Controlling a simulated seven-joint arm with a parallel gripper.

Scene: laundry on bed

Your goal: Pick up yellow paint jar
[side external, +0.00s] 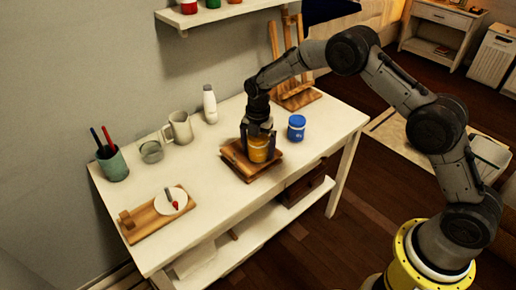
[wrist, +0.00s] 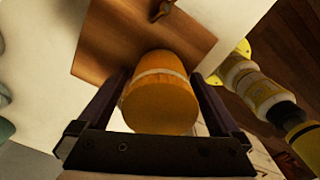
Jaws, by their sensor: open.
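The yellow paint jar (side external: 258,149) stands on a small wooden board (side external: 240,166) on the white table. In the wrist view the jar (wrist: 160,100) looks orange-yellow with a pale band, and it lies between my two gripper fingers. My gripper (side external: 258,140) points down over the jar in the side view, with its fingers on either side of it. In the wrist view my gripper (wrist: 158,105) is open, with the fingers very near the jar's sides. Whether either finger touches the jar is hard to tell.
A blue jar (side external: 296,128) stands just right of the board. A white bottle (side external: 210,105), a mug (side external: 179,128), a green cup with brushes (side external: 112,163) and a palette on a board (side external: 171,201) are to the left. A wooden easel (side external: 294,92) stands behind.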

